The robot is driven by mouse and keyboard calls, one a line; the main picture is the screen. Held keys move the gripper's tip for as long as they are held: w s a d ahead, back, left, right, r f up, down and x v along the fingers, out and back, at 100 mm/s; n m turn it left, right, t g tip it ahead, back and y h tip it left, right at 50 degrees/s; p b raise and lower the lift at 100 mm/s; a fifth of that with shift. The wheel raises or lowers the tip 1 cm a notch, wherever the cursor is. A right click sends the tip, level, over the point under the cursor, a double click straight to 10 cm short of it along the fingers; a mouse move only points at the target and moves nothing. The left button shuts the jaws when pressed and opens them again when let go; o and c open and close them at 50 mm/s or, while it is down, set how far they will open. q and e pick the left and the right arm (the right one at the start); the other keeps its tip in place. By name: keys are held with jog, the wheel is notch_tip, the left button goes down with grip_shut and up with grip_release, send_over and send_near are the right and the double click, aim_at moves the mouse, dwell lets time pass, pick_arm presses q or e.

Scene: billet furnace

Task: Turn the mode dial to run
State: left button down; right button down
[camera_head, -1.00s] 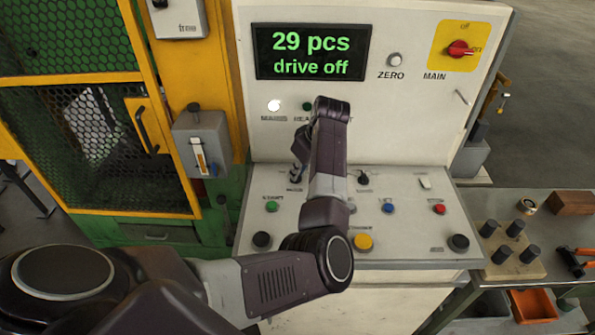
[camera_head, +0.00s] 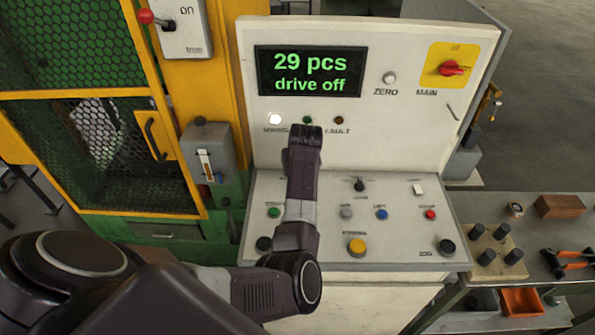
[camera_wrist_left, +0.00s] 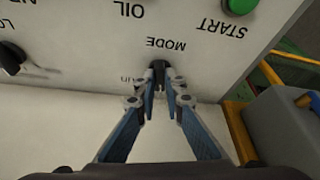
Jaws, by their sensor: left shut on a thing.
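The mode dial (camera_wrist_left: 158,65) is a small black knob on the control panel, seen under the upside-down MODE label in the left wrist view. My left gripper (camera_wrist_left: 160,74) is shut on it, a fingertip on each side. A partly covered small label, which looks like "run", lies just left of the fingers in that view. The fingers hide most of the dial, so I cannot tell where it points. In the head view my left arm covers the dial and gripper. My right gripper is not in view.
The display (camera_head: 309,71) reads "29 pcs, drive off". The red main switch (camera_head: 452,68) is at upper right. The green start button (camera_wrist_left: 240,5) and another black knob (camera_wrist_left: 11,57) are near the dial. A side table with pegs (camera_head: 496,242) stands at right.

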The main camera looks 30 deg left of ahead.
pick_arm(q)
jog(key=shift+a+r+m+t+p, duration=0.15)
jog(key=shift+a+m+t+p, duration=0.15)
jog(key=shift+m, duration=0.6)
jog(key=m+h, duration=0.1)
jog(key=m, duration=0.1)
jog(key=shift+s+m, duration=0.1)
jog(key=shift+m, duration=0.3)
jog(key=m+h, duration=0.1)
jog(key=m, duration=0.1)
jog(key=m+h, duration=0.1)
jog(key=m, duration=0.1)
jog(key=shift+a+t, duration=0.2)
jog(key=shift+t, duration=0.2)
jog(key=shift+m+h, duration=0.5)
jog(key=shift+m, duration=1.2)
jog(key=c, duration=2.1)
grip_release()
jog(key=shift+o, duration=0.4)
jog(key=shift+w+f, duration=0.2)
